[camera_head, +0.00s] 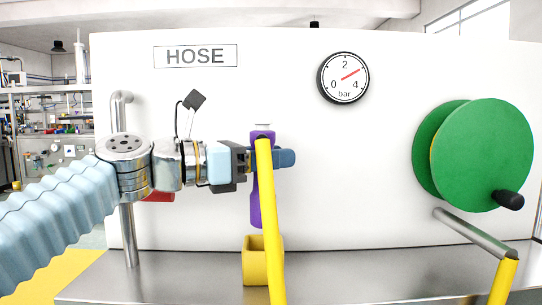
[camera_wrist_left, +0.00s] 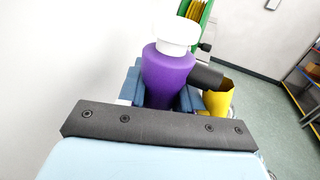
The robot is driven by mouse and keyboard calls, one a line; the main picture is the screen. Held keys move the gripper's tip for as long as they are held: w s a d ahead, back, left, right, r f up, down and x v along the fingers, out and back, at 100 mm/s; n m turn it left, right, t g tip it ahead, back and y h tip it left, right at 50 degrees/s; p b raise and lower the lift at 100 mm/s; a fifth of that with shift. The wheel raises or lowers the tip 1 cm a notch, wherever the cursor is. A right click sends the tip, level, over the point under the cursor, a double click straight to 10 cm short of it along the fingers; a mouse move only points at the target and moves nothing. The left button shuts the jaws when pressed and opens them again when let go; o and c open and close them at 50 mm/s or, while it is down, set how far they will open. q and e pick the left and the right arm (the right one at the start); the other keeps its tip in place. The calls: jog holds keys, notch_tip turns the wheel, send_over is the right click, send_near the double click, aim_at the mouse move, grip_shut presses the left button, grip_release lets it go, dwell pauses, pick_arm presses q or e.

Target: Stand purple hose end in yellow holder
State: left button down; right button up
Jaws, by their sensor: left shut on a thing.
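The purple hose end (camera_head: 256,205) hangs upright in the head view, partly hidden behind the yellow hose (camera_head: 267,200). My left gripper (camera_head: 272,158) is shut on it near its upper part. In the left wrist view the purple hose end (camera_wrist_left: 168,72) with a white cap-like tip (camera_wrist_left: 178,36) sits between the blue fingers (camera_wrist_left: 160,90). My right gripper is not seen.
A green reel (camera_head: 485,150) with a black handle is on the right of the white panel (camera_head: 330,160). A pressure gauge (camera_head: 343,77) and a HOSE sign (camera_head: 195,56) are above. A metal pipe (camera_head: 128,230) stands at left. A metal ledge (camera_head: 360,275) runs below.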

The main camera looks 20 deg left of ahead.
aim_at(271, 207)
pick_arm(q)
jog(key=shift+f+b, duration=3.2)
jog(key=shift+f, duration=0.95)
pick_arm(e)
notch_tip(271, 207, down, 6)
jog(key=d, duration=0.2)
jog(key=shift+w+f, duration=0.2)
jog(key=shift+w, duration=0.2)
pick_arm(q)
jog(key=c, duration=0.7)
grip_release()
